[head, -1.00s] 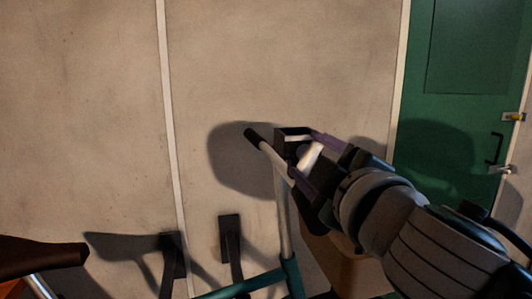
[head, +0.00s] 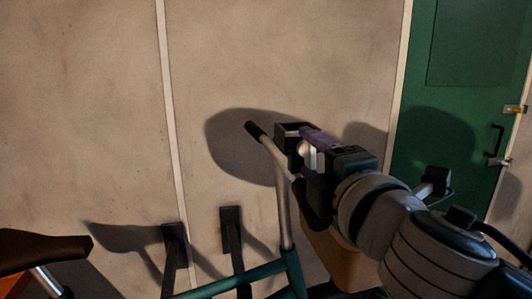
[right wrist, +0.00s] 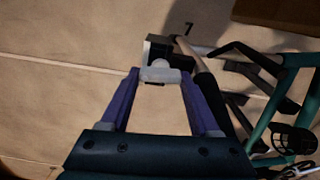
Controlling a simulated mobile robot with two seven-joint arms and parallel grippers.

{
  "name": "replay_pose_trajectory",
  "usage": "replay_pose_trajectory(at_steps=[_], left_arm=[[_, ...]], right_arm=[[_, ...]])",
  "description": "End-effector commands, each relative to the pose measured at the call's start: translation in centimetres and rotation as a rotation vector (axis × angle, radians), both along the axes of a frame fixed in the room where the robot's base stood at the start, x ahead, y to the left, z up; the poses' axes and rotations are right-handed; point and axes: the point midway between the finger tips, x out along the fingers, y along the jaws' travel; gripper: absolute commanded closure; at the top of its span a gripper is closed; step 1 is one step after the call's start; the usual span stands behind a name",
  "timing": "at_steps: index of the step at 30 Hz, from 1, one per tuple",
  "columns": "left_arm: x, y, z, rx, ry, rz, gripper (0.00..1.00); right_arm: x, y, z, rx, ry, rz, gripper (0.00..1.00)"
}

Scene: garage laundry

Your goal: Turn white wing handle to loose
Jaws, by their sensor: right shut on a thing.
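The white wing handle (head: 304,152) sits against a dark block (head: 291,131) by the upper end of a silver bar with a black grip. My right gripper (head: 308,158) is shut on the handle. The right wrist view shows the white handle (right wrist: 158,74) spanning between the two purple fingertips (right wrist: 159,78), with the dark block (right wrist: 157,48) just beyond. In the head view the fingers partly cover the handle. My left gripper is not in view.
A teal bicycle frame (head: 240,279) stands below, with a brown saddle (head: 45,249) at the lower left. Dark bracket-like parts (head: 231,222) rise near the wall. A green door (head: 455,120) is at the right. The wall in front is bare.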

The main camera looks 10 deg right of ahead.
Motion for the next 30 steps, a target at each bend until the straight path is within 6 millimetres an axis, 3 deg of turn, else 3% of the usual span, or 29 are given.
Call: replay_pose_trajectory(at_steps=[13,14,21,30], left_arm=[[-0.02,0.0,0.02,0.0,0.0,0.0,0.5],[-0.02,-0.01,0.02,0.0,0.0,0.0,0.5],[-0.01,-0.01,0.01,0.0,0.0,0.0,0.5],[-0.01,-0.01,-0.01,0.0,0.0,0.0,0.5]], right_arm=[[0.0,0.05,0.06,-0.009,-0.002,0.001,0.93],[0.0,0.05,0.06,-0.009,-0.002,0.001,0.35],[0.0,0.03,0.02,-0.008,-0.001,0.001,0.08],[-0.01,-0.01,-0.16,-0.008,0.003,0.001,0.07]])
